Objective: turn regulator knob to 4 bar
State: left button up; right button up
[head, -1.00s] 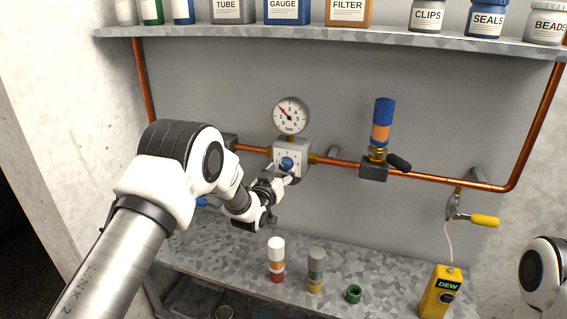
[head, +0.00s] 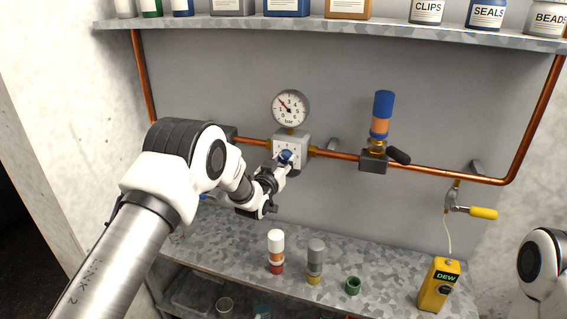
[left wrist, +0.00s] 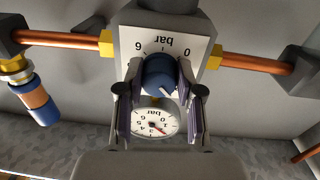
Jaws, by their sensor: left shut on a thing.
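The regulator (head: 289,142) is a pale block on the copper pipe. Its blue knob (head: 286,156) faces me, and it also shows in the left wrist view (left wrist: 158,72). My left gripper (left wrist: 158,80) is shut on the knob, with one finger on each side. The knob's white mark points down and slightly right in that upside-down view, away from the printed "bar". The round pressure gauge (head: 290,108) sits above the regulator. Its red needle points to the upper left, near 2. The gauge also shows upside down in the left wrist view (left wrist: 150,122). My right gripper is out of view.
A blue and orange cylinder fitting (head: 382,117) with a black lever stands on the pipe (head: 440,176) to the right. A yellow-handled valve (head: 482,213) is farther right. Small cylinders (head: 276,252) and a yellow DEW meter (head: 439,284) stand on the bench below.

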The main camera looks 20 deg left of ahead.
pick_arm(q)
jog(key=m+b, duration=0.6)
jog(key=b, duration=0.1)
jog(key=shift+a+f+m, duration=0.1)
jog(key=shift+a+m, duration=0.05)
jog(key=shift+m, duration=0.15)
jog(key=shift+m+b, duration=0.9)
jog(key=shift+b, duration=0.05)
jog(key=m+b, duration=0.4)
jog(key=m, duration=0.1)
jog(key=shift+r, duration=0.2)
jog(key=shift+r+m+y+b, duration=0.15)
jog(key=shift+m+y+b, duration=0.15)
jog(key=shift+m+b, duration=1.05)
jog(key=shift+m+p, duration=0.3)
jog(key=shift+m, duration=0.25)
jog(key=o, duration=1.2)
jog(key=shift+c, duration=0.2)
